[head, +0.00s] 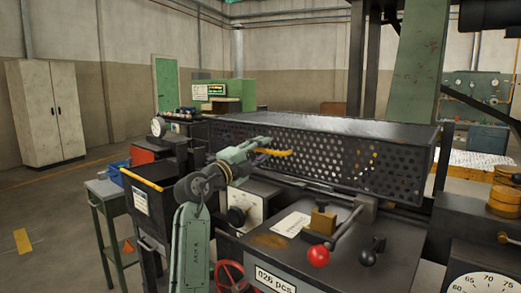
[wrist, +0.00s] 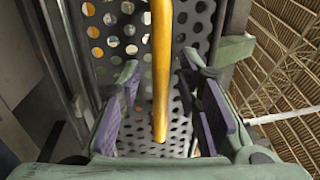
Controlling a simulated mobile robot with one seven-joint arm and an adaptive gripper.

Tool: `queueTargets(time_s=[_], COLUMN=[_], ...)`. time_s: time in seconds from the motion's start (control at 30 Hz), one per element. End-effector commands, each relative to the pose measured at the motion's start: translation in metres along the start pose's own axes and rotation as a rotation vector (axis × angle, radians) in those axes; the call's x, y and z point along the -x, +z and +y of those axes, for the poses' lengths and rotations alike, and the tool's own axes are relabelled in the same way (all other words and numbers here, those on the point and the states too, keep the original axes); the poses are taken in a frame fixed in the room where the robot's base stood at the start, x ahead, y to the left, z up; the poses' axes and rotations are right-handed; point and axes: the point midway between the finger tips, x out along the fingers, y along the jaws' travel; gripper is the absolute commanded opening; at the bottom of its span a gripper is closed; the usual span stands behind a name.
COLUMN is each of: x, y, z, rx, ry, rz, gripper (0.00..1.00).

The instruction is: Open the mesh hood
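The mesh hood (head: 340,160) is a long dark box with a perforated front, lying level over the machine bed; it looks closed. A yellow bar handle (head: 274,152) sticks out at its front left. My gripper (head: 262,148) is at this handle, its green fingers next to the perforated face. In the wrist view the handle (wrist: 162,75) runs between the two purple-padded fingers of my open gripper (wrist: 160,92), with a visible gap on each side. The mesh (wrist: 110,28) fills the background there. The handle's mounting on the hood is not clear.
Below the hood, a dark panel carries a red-knobbed lever (head: 318,256), a black knob (head: 369,253) and a yellow block (head: 322,220). A black box with another yellow handle (head: 141,180) stands left. A green column (head: 415,65) rises behind the hood's right end.

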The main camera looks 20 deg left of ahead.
Motion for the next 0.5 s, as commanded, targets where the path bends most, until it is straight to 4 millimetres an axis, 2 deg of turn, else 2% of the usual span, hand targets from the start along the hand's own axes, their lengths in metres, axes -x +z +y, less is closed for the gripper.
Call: queueTargets(time_s=[0.07,0.5], x=[0.0001,0.0003], y=[-0.0001,-0.0002], z=[0.0000,-0.0001], rx=[0.000,0.000], ry=[0.000,0.000], rz=[0.000,0.000], gripper=[0.32,0.02])
